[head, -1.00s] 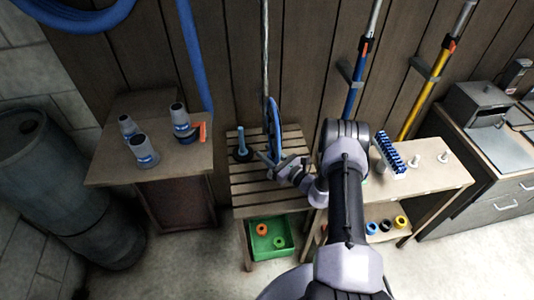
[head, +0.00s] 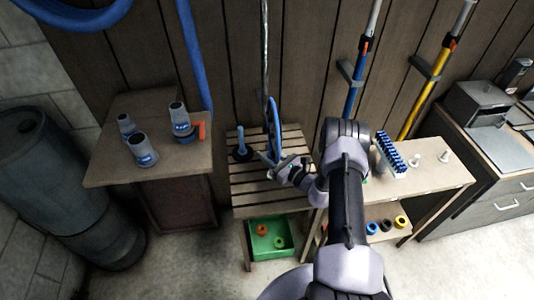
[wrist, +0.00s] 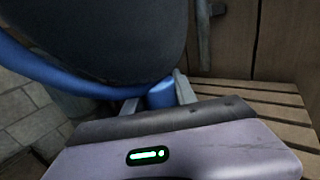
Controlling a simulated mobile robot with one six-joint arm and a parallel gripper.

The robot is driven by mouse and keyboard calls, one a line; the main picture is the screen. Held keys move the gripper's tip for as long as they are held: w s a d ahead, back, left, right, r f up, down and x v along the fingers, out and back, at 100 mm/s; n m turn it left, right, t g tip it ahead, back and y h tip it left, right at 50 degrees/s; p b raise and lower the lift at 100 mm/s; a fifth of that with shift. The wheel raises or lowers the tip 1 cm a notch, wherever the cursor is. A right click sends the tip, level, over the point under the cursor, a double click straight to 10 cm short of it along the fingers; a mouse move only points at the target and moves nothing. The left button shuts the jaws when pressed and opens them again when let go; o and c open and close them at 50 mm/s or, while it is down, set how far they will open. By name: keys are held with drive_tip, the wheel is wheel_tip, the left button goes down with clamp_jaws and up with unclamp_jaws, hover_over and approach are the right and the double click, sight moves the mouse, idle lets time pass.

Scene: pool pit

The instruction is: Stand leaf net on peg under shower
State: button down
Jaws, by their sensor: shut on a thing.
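The leaf net (head: 274,122) has a blue rim and stands nearly edge-on above the slatted bench (head: 250,187) in the head view. In the wrist view its dark mesh (wrist: 110,35) and blue rim fill the upper left. My gripper (head: 271,163) is shut on the net's short blue socket (wrist: 161,95), which shows between the fingers. A blue upright peg (head: 241,142) on a dark base stands on the bench, left of my gripper and apart from the net. A metal shower pipe (head: 265,50) runs down the wall behind. The net's lower end is hard to make out.
A left table (head: 110,175) bears several grey-and-blue fittings. A right table (head: 440,178) holds a blue-and-white brush (head: 390,152) and pale pegs (head: 408,161). A green crate (head: 257,252) sits below the bench. Blue and yellow poles lean on the wall. The bench's front slats are clear.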

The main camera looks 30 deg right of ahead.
drive_tip(key=shift+f, duration=0.1)
drive_tip(key=shift+f+b, duration=0.3)
drive_tip(key=shift+b, duration=0.2)
drive_tip(key=shift+f, duration=0.1)
drive_tip(key=shift+f+b, duration=1.05)
drive_tip(key=shift+b, duration=0.05)
drive_tip(key=shift+f, duration=0.1)
drive_tip(key=shift+f+b, duration=0.7)
drive_tip(key=shift+b, duration=0.1)
drive_tip(key=shift+f+b, duration=0.45)
drive_tip(key=shift+b, duration=0.05)
